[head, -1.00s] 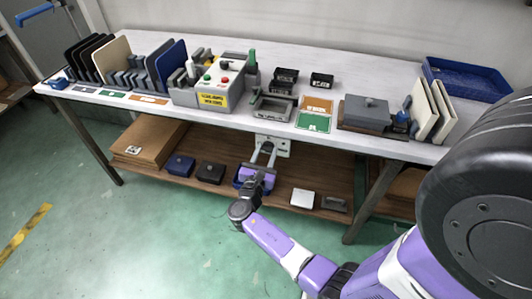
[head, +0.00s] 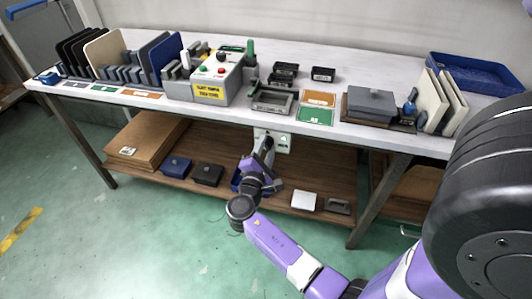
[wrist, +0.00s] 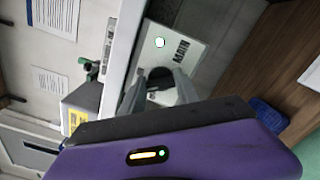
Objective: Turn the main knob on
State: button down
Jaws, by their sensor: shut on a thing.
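The main knob (wrist: 158,74) is a dark round knob on a pale panel (wrist: 204,28) printed "MAIN". A pale round lamp (wrist: 160,43) sits beside it. In the head view this panel (head: 284,143) hangs below the front edge of the workbench, and my gripper hides the knob there. My gripper (head: 266,143) reaches up to the panel. In the wrist view, my gripper's two grey fingers (wrist: 159,84) are shut on the knob, one on either side. The knob's pointer mark cannot be made out.
The workbench (head: 345,134) overhangs the panel, with a control box (head: 208,92) carrying buttons above left. The lower shelf (head: 230,187) holds dark boxes and a white box (head: 303,200). The green floor in front is open.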

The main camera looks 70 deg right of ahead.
jog(key=m+b, duration=0.3)
jog(key=m, duration=0.1)
jog(key=shift+f+b, duration=0.35)
jog(key=shift+m+b, duration=0.95)
jog(key=shift+m, duration=0.35)
jog(key=shift+r, duration=0.1)
jog(key=c, duration=0.9)
grip_release()
jog(key=shift+s+a, duration=0.2)
jog(key=shift+a, duration=1.8)
jog(key=shift+s+a, duration=0.15)
jog(key=shift+a, duration=1.8)
